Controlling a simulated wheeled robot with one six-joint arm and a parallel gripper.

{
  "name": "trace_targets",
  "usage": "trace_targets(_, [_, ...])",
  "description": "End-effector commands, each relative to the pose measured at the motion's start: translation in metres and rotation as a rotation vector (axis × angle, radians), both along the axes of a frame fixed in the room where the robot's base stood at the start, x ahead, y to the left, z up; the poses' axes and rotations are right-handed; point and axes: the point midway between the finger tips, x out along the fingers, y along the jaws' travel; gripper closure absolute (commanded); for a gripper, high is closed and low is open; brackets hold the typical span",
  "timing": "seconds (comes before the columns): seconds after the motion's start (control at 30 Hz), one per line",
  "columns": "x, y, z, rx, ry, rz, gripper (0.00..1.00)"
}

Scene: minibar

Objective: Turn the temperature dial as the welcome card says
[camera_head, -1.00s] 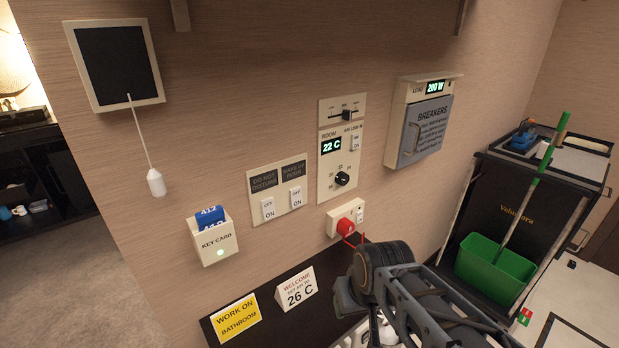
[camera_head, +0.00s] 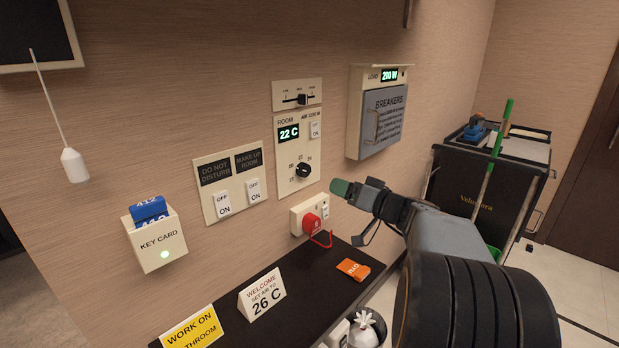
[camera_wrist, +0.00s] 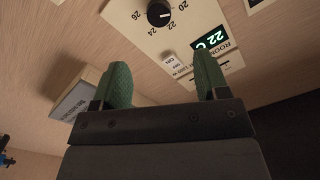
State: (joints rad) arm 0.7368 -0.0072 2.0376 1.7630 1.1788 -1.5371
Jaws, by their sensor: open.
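The black temperature dial (camera_head: 303,170) sits on the cream room panel below the green display (camera_head: 289,133), which reads 22 C. The dial also shows at the top of the wrist view (camera_wrist: 159,13), with numbers such as 20, 22 and 26 around it. The welcome card (camera_head: 262,294) on the dark shelf reads "set air to 26 C". My gripper (camera_head: 340,188) is just right of and a little below the dial in the head view, apart from it. In the wrist view its green fingers (camera_wrist: 160,84) are spread with nothing between them.
A red plug with a cord (camera_head: 313,224) is in the socket below the dial. An orange packet (camera_head: 353,269) lies on the shelf (camera_head: 318,296). The breaker box (camera_head: 378,115) juts from the wall to the right. The key card holder (camera_head: 156,240) is at left.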

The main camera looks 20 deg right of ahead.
Motion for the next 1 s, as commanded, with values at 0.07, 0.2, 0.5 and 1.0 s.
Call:
trace_targets(0.07, [0.008, -0.001, 0.002, 0.0, -0.013, -0.008, 0.32])
trace_targets(0.2, [0.031, 0.009, 0.003, -0.001, -0.013, -0.007, 0.32])
trace_targets(0.5, [0.083, 0.03, 0.003, 0.001, -0.012, -0.008, 0.32])
trace_targets(1.0, [0.123, 0.047, 0.001, 0.0, -0.013, -0.01, 0.32])
